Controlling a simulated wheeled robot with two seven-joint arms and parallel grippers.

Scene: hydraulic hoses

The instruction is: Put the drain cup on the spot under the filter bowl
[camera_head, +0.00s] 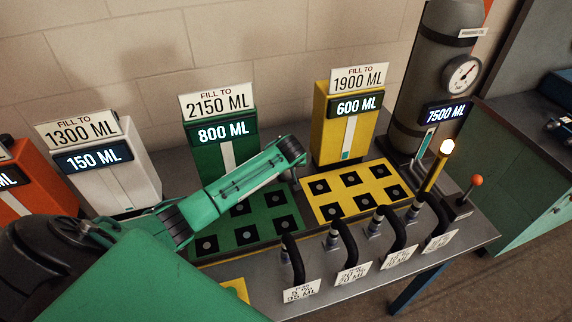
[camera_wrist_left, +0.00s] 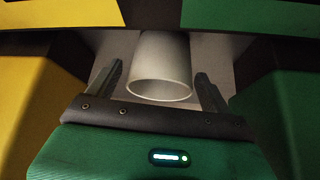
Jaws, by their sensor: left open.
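In the left wrist view, a pale cylindrical cup (camera_wrist_left: 163,62), likely the drain cup, lies between the two fingers of my left gripper (camera_wrist_left: 158,76). The fingers stand apart on either side of it with gaps showing, so the gripper is open. The cup's round rim faces the camera. In the head view, my green left arm reaches from the lower left to the gap between the green and yellow units. Its dark wrist end is there, but the fingers and the cup cannot be made out. I cannot pick out the filter bowl or the spot under it. My right gripper is not in view.
A green unit (camera_head: 201,160) and a yellow unit (camera_head: 324,128) stand at the back behind a green mat (camera_head: 224,224) and a yellow mat (camera_head: 333,196). A grey tank (camera_head: 437,55) stands to the right. Several black hoses (camera_head: 346,246) line the front edge.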

